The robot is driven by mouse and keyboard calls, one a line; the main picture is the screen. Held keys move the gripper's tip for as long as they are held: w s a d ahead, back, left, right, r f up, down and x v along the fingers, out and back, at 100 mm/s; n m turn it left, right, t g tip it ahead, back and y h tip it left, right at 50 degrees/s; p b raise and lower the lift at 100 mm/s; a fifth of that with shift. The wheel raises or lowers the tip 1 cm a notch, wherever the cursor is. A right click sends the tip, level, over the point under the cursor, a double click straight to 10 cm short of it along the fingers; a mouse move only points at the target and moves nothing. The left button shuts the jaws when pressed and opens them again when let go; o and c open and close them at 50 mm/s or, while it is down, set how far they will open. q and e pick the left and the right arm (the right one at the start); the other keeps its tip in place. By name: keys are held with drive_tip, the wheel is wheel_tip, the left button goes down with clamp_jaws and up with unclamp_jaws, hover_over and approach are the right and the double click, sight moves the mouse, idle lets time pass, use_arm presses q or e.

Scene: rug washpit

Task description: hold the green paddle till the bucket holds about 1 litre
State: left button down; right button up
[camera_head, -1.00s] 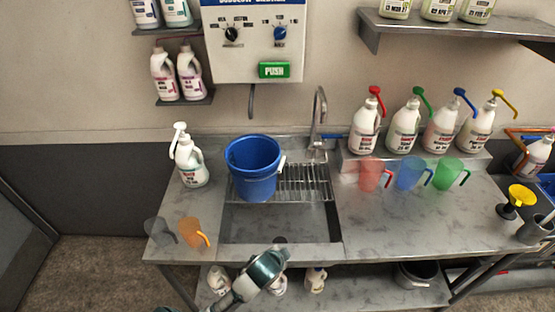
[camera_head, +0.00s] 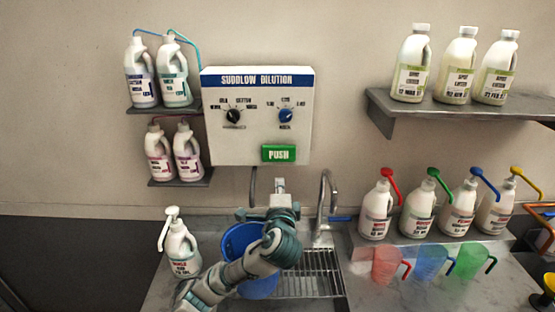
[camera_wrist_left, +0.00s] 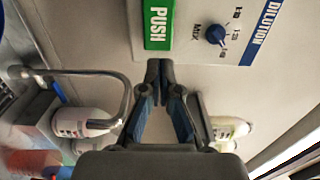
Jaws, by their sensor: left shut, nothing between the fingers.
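The green paddle (camera_head: 279,153), marked PUSH, is on the lower front of the white dilution dispenser (camera_head: 215,140). It also shows at the top of the left wrist view (camera_wrist_left: 158,22). My left gripper (camera_head: 280,184) is raised in front of the wall, just below the paddle in the picture. In the left wrist view its fingertips (camera_wrist_left: 160,68) are together and empty, pointing toward the paddle's lower edge with a small gap in the picture. The blue bucket (camera_head: 236,240) stands in the sink area, partly hidden behind my left arm. Its contents cannot be seen. My right gripper is not in view.
A grey hose (camera_head: 253,187) hangs from the dispenser above the bucket. A metal tap (camera_head: 325,195) stands right of my gripper. Pump bottles (camera_head: 376,212) and coloured jugs (camera_head: 384,265) stand at right. A white pump bottle (camera_head: 180,250) is at left.

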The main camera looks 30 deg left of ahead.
use_arm(q)
drive_tip(key=p, duration=0.1)
approach(278, 152)
drive_tip(key=x, duration=0.2)
drive_tip(key=p+x, duration=0.1)
drive_tip(key=x, duration=0.1)
drive_tip(key=f+p+x, duration=0.1)
drive_tip(key=x, duration=0.1)
drive_tip(key=shift+w, duration=0.6)
drive_tip(key=shift+a+f, duration=0.1)
drive_tip(key=shift+w+a, duration=0.1)
drive_tip(key=shift+a, duration=0.1)
drive_tip(key=shift+w+a+p, duration=0.15)
drive_tip(key=shift+w+p, duration=0.05)
drive_tip(key=shift+p, duration=0.25)
drive_tip(key=shift+w+a+r, duration=0.3)
drive_tip(key=shift+w+r, duration=0.05)
drive_tip(key=shift+r, duration=0.05)
drive_tip(key=shift+d, duration=0.1)
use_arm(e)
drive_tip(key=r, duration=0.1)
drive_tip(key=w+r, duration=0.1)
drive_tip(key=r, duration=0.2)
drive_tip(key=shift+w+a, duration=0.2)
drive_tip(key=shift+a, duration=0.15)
